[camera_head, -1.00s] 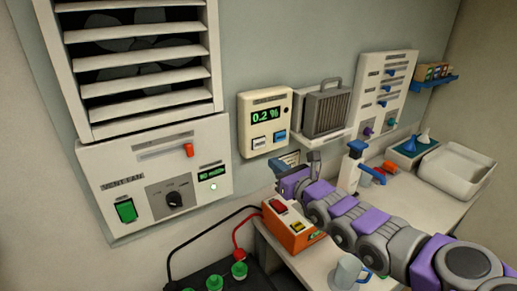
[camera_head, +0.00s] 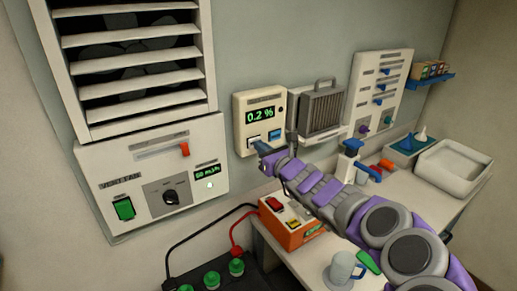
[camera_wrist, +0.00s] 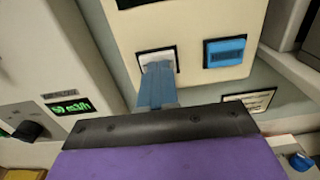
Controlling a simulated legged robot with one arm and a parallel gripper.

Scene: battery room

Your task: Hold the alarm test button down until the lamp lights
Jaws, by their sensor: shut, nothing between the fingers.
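The cream gas detector box (camera_head: 242,137) hangs on the wall, with a green "0.2 %" display (camera_head: 260,114). A small dark round spot, possibly the lamp (camera_head: 281,109), sits right of the display and looks unlit. Below the display are a white button (camera_wrist: 151,56) on the left and a blue button (camera_wrist: 224,52) on the right. Their labels are too small to read. My gripper (camera_wrist: 158,72) is shut and empty, its blue-grey fingertips over the lower part of the white button. Whether they touch or press it I cannot tell. The gripper also shows in the head view (camera_head: 260,147).
The vent fan panel (camera_head: 150,170) is left of the detector.

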